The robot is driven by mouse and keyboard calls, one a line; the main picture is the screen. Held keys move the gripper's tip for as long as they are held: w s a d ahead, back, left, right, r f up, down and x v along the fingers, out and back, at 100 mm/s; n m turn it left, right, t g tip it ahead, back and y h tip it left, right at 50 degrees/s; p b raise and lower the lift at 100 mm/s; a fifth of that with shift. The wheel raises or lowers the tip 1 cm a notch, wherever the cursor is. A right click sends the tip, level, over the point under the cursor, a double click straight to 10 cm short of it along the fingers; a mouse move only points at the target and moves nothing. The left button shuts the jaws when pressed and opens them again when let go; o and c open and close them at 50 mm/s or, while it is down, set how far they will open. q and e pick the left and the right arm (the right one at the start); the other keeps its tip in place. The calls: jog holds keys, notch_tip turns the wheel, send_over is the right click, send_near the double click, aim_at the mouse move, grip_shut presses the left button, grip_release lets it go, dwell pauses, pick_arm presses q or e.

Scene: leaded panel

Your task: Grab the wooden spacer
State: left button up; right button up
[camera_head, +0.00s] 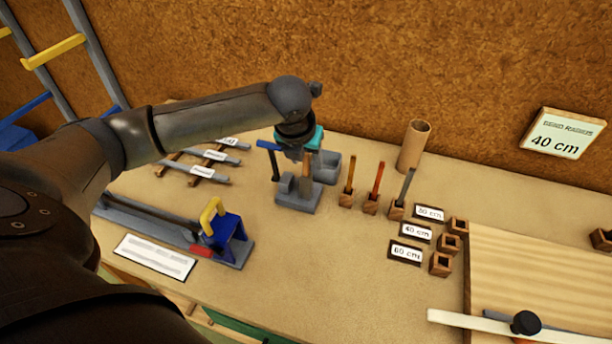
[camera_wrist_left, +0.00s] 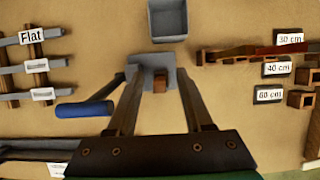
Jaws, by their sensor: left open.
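A small brown wooden piece, which looks like the wooden spacer (camera_wrist_left: 160,84), stands on a grey block-like fixture (camera_wrist_left: 147,66) with a blue handle. It shows as a narrow upright strip in the head view (camera_head: 307,176), partly hidden by my gripper. My left gripper (camera_wrist_left: 160,76) is open, pointing down over the fixture, with the wooden piece between its two fingers in the wrist view. I cannot tell whether either finger touches it. My right gripper is not in view.
A grey open bin (camera_head: 327,168) stands just behind the fixture. To the right are wooden holders with yellow, red and grey upright sticks (camera_head: 375,185), a cardboard tube (camera_head: 413,146) and radius labels (camera_head: 416,233). A blue-and-yellow tool (camera_head: 228,238) lies front left.

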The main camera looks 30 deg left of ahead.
pick_arm(q)
grip_shut()
dwell(0.3)
dwell(1.1)
